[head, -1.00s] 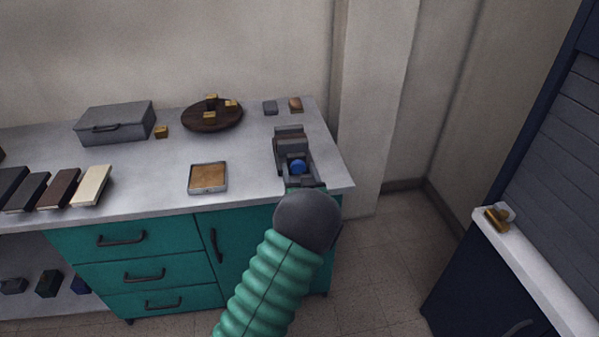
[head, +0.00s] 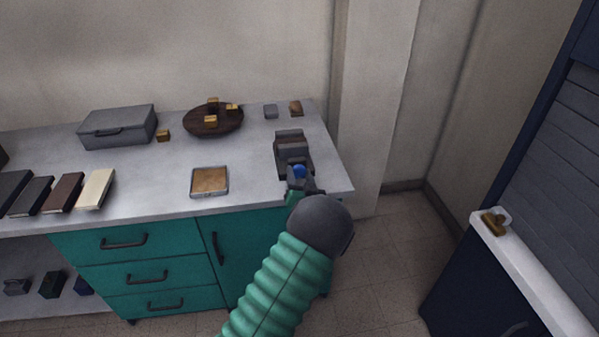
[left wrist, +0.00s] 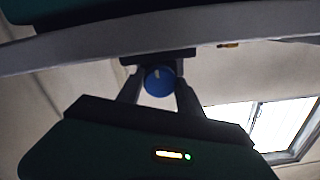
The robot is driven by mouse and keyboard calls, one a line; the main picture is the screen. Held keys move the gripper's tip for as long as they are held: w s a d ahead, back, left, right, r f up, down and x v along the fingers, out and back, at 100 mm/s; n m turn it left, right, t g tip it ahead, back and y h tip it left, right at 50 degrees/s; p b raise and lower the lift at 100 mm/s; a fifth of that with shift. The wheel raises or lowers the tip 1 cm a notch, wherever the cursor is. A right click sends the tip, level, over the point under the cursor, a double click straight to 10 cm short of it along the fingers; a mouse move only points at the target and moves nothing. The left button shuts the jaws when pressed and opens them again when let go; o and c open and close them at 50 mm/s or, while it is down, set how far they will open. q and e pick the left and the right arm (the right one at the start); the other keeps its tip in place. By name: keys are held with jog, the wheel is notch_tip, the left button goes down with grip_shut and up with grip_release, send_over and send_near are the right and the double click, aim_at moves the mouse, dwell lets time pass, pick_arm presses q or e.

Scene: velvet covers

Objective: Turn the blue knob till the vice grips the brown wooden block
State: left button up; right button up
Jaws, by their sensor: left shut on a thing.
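The grey vice (head: 294,150) stands at the right end of the workbench, with its blue knob (head: 299,171) on the near side. A dark brownish piece, perhaps the wooden block (head: 289,135), shows at the vice's far part; I cannot tell whether the jaws touch it. My left gripper (head: 300,178) comes from the near side and is shut on the blue knob. In the left wrist view the knob (left wrist: 160,80), with a pale mark on its face, sits between the two grey fingers. My right gripper is not in view.
A shallow tray (head: 193,182) lies left of the vice. Behind are a round dark board (head: 228,126) with several small brass pieces, a grey case (head: 117,127), and two small blocks. Several flat covers lie at left. A wall pillar (head: 370,100) stands right of the bench.

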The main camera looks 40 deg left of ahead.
pick_arm(q)
jog(key=o, duration=1.4)
jog(key=p+v, duration=0.1)
jog(key=v, duration=1.5)
jog(key=shift+s+d+f+p, duration=0.1)
jog(key=shift+s+d+p, duration=0.15)
jog(key=shift+d+p, duration=0.1)
